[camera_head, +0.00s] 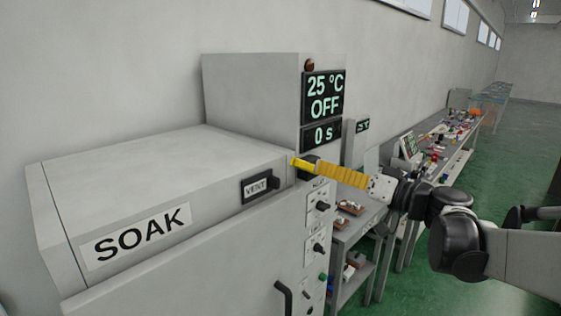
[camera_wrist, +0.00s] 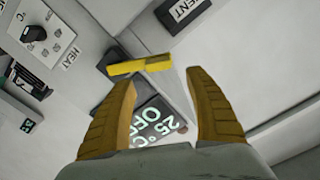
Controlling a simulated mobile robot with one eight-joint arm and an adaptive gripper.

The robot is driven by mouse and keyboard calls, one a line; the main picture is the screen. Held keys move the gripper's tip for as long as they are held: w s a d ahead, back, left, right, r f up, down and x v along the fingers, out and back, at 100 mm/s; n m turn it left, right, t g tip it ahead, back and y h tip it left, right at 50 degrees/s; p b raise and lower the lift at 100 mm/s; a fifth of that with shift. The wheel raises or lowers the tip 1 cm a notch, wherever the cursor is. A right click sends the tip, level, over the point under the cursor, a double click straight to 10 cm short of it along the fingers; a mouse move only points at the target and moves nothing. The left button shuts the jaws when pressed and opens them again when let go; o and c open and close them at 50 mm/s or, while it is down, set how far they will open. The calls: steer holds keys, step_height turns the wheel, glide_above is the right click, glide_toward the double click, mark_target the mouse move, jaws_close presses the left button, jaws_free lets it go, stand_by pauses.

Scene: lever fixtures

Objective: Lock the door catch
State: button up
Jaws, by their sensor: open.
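The door catch is a yellow lever (camera_head: 301,163) on a dark mount at the upper right front corner of the grey SOAK oven. In the wrist view the yellow lever (camera_wrist: 140,67) lies crosswise just beyond the fingertips, its dark mount partly in view. My gripper (camera_head: 320,172) reaches in from the right, its ribbed yellow fingers close to the lever. In the wrist view my gripper (camera_wrist: 160,82) is open with nothing between its fingers. Whether a fingertip touches the lever I cannot tell. The oven door (camera_head: 190,275) appears flush with the front.
Several knobs, including a HEAT knob (camera_wrist: 34,34), line the panel below. A black door handle (camera_head: 284,297) sticks out low. The display (camera_head: 323,96) reads 25 °C, OFF. Cluttered benches (camera_head: 440,145) stand to the right.

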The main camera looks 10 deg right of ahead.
mark_target(306, 163)
steer(key=b+x, duration=0.1)
steer(key=x, duration=0.6)
steer(key=shift+w+a+f, duration=0.1)
steer(key=shift+w+a, duration=0.1)
steer(key=shift+w, duration=0.1)
jaws_close()
